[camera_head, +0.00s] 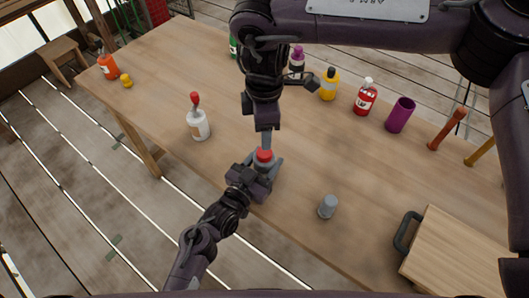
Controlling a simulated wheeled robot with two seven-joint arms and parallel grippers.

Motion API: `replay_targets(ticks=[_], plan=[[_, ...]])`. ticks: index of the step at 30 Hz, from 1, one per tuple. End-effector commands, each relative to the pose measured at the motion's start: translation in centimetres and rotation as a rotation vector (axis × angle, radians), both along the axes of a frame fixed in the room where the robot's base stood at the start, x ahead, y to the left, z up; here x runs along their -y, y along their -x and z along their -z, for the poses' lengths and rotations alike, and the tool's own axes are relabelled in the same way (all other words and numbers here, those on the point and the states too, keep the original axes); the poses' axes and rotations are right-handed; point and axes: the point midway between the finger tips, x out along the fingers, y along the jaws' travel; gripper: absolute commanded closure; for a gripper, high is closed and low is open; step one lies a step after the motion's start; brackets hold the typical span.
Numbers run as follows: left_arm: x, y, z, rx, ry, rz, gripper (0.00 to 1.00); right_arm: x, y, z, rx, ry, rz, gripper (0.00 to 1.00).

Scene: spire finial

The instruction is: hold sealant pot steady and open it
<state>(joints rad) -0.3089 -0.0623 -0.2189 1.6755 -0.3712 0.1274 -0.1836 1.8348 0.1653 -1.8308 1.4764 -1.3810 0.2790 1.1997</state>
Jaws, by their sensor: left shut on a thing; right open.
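A small pot with a red lid (264,156), which I take to be the sealant pot, stands near the table's front edge. Its body is mostly hidden by my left gripper (262,175), which is shut on it from the front with fingers around its sides. The red lid shows above the fingers. My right gripper (266,141) points straight down over the lid and is open. Its fingertips are at or just above the lid; I cannot tell whether they touch it.
A white bottle with a red top (199,127) stands left, a grey cylinder (327,207) right. Several bottles, including a red one (365,98), and a purple cup (400,115) line the back. A wooden case (455,258) lies front right. The table (320,150) is clear between them.

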Motion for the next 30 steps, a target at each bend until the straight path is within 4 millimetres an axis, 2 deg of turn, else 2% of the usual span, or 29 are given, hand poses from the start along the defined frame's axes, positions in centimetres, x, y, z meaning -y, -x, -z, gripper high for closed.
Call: replay_targets(ticks=[5,12,16,23,30], plan=[[0.0,0.0,0.0,0.0,0.0,0.0,1.0,-0.1,0.0,0.0,-0.001,-0.001,0.263,0.48],[0.0,0.0,0.0,0.001,0.001,0.0,1.0,-0.1,0.0,0.0,-0.002,-0.001,0.756,0.48],[0.0,0.0,0.0,0.001,0.001,0.0,1.0,-0.1,0.0,0.0,-0.001,0.001,0.96,0.48],[0.0,0.0,0.0,0.001,0.001,0.0,1.0,-0.1,0.0,0.3,-0.002,0.001,1.12,0.48],[0.0,0.0,0.0,0.001,0.001,0.0,1.0,0.0,0.1,3.5,-0.005,0.003,1.129,0.48]])
